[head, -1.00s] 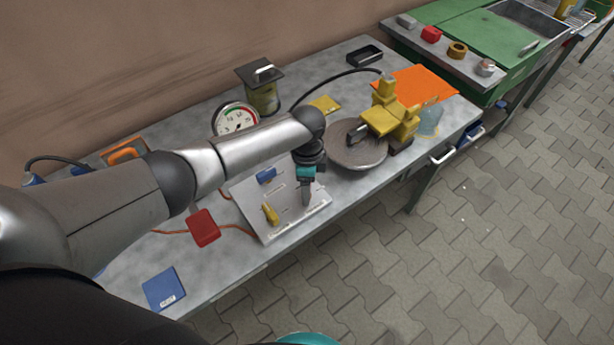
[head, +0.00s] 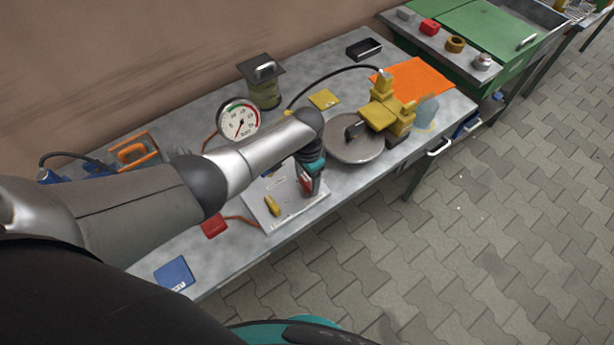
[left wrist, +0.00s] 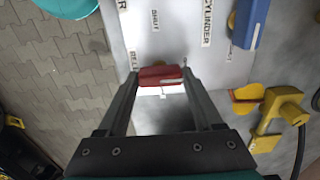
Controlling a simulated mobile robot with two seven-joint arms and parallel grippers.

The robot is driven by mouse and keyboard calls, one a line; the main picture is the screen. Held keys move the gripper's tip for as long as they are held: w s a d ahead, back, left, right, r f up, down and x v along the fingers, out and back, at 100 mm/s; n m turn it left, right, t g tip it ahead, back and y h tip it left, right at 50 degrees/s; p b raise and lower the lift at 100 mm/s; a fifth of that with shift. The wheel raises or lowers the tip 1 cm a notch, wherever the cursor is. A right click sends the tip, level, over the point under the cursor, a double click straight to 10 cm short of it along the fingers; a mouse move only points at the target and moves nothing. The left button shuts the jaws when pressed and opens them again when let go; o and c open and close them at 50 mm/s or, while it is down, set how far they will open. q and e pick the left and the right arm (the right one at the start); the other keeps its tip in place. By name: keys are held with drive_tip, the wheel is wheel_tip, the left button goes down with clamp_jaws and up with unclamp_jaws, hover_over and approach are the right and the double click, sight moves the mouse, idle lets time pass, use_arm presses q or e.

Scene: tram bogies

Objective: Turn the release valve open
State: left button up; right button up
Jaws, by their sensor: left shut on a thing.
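A pale valve panel (head: 290,218) lies on the bench, with a yellow lever (head: 272,205) near its front. My left gripper (head: 306,186) is over the panel's right part, shut on a red valve handle (head: 305,184). In the left wrist view the red handle (left wrist: 160,76) lies across between the two fingers (left wrist: 160,85). A blue lever (left wrist: 250,22) stands apart from the fingers. My right gripper is out of view.
A round pressure gauge (head: 239,120) stands behind my left arm. A grey disc (head: 354,146) with a yellow clamp-like device (head: 384,115) is right of the panel. A red block (head: 213,226) and a blue box (head: 174,273) lie to the left.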

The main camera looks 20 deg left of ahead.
sight(307, 182)
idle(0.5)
use_arm(q)
drive_tip(key=o, duration=1.4)
drive_tip(key=shift+c, duration=0.2)
drive_tip(key=shift+r, duration=0.1)
wheel_tip(307, 182, up, 15)
drive_tip(key=p, duration=0.4)
drive_tip(key=shift+p, duration=0.4)
